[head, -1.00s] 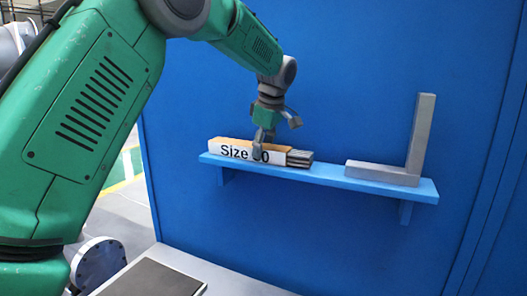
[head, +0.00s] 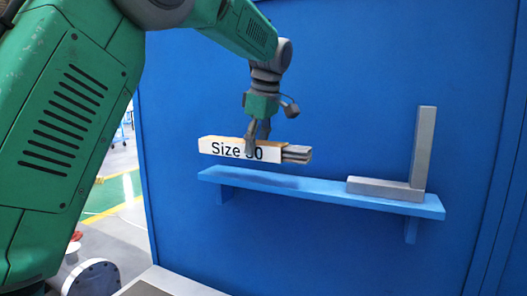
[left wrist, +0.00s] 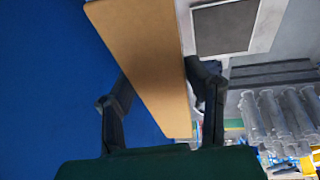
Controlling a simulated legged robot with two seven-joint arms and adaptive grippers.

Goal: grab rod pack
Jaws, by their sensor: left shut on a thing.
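The rod pack (head: 225,149) is a long white and tan box marked "Size", with its number partly hidden by a finger. Grey rods stick out of its right end. My left gripper (head: 257,143) is shut on the pack near its middle, from above. The pack hangs nearly level above the blue shelf (head: 240,178), with a gap beneath it. In the left wrist view the pack's tan face (left wrist: 145,60) runs between the two dark fingers (left wrist: 160,100). My right gripper is not in view.
A grey L-shaped metal piece (head: 422,150) stands on the right part of the shelf. The shelf's left part is bare. A blue wall (head: 350,60) is close behind. The left wrist view also shows several grey cylinders (left wrist: 275,115).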

